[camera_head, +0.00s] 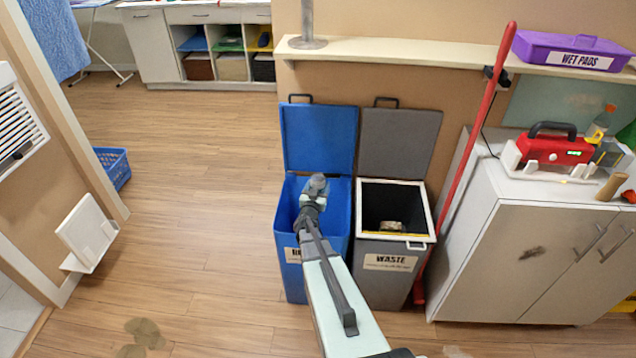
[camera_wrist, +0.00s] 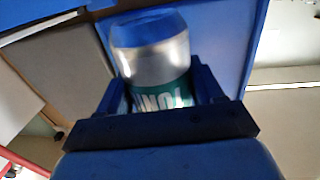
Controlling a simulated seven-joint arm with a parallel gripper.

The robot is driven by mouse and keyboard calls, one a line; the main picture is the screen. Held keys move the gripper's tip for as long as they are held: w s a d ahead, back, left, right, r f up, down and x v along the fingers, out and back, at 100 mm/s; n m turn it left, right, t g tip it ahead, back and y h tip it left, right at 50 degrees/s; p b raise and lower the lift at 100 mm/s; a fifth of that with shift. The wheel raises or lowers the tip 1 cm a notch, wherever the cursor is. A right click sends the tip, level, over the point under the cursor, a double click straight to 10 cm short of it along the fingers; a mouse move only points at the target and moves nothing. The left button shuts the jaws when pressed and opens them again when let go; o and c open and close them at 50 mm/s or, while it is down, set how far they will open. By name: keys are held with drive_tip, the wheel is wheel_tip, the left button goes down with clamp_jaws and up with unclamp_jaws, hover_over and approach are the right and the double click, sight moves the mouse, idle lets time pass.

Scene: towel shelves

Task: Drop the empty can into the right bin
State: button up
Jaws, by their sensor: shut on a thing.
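My gripper (camera_wrist: 163,98) is shut on the can (camera_wrist: 152,52), which shows a blue end, a silvery body and a green band with white letters in the wrist view. In the head view my gripper (camera_head: 314,192) is over the opening of the blue bin (camera_head: 283,240), whose label is partly hidden by my arm. The blue bin's lid (camera_head: 319,138) stands open behind it. To its right is the grey bin (camera_head: 392,250) labelled WASTE, its lid also raised, with something pale lying inside.
A white cabinet (camera_head: 540,240) stands right of the bins, with a red toolbox-like case (camera_head: 553,149) on top. A red pole (camera_head: 470,150) leans between the grey bin and the cabinet. A shelf (camera_head: 400,52) runs above the lids. The floor to the left is mostly clear.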

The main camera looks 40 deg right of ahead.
sight(318, 177)
drive_tip(key=shift+f, duration=0.65)
drive_tip(key=o, duration=1.1)
drive_tip(key=shift+r, duration=5)
